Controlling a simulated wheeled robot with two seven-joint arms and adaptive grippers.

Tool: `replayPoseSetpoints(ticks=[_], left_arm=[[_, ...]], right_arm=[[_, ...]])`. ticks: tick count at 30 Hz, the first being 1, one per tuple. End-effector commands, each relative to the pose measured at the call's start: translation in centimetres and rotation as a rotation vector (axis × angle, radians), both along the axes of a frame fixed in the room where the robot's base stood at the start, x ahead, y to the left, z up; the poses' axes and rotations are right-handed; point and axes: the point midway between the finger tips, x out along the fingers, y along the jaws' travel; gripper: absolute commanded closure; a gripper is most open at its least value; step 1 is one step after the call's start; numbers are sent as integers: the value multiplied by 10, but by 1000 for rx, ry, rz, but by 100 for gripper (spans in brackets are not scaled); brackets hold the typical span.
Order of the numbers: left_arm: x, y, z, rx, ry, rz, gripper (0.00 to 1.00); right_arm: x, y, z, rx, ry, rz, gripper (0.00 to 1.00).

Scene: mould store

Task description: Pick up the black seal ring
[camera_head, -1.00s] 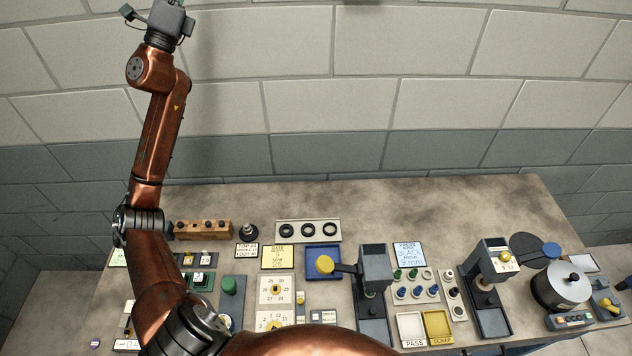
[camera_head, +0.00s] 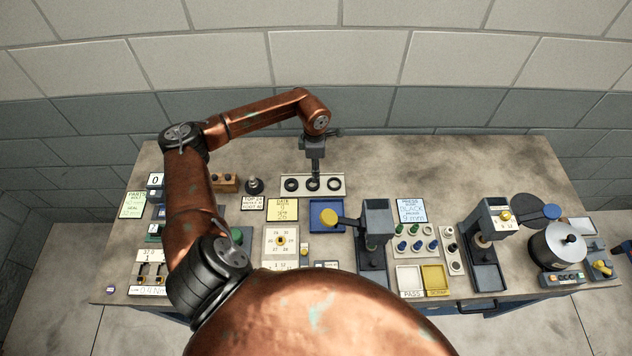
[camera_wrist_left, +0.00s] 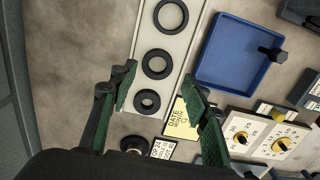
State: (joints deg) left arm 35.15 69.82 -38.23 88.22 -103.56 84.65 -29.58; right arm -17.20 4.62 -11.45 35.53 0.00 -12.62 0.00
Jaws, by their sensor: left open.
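Three black seal rings lie in a row on a pale holder (camera_head: 342,192): left ring (camera_head: 286,184), middle ring (camera_head: 308,186), right ring (camera_head: 339,184). In the left wrist view they differ in size: small (camera_wrist_left: 137,102), medium (camera_wrist_left: 146,66) and large (camera_wrist_left: 158,18). My left gripper (camera_head: 316,178) points down over the middle of the holder and partly hides the middle ring. In the wrist view its green-padded fingers (camera_wrist_left: 160,82) are spread wide around the line of rings, with nothing between the pads held. My right gripper is not in view.
A blue tray (camera_head: 322,228) stands just in front of the holder, beside a press (camera_head: 375,225). A black knobbed part (camera_head: 254,186) and a wooden block (camera_head: 224,183) are to the left.

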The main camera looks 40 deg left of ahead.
Motion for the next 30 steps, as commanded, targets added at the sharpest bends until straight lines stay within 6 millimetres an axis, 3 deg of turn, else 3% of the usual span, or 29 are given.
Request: replayPoseSetpoints(ticks=[11,19,27,30], left_arm=[[-5,5,-35,12,14,-1,56],[-7,8,-73,10,13,0,56],[-6,9,-78,12,11,-2,56],[-6,9,-78,12,11,-2,63]], right_arm=[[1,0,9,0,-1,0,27],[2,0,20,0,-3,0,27],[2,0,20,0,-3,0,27],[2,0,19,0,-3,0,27]])
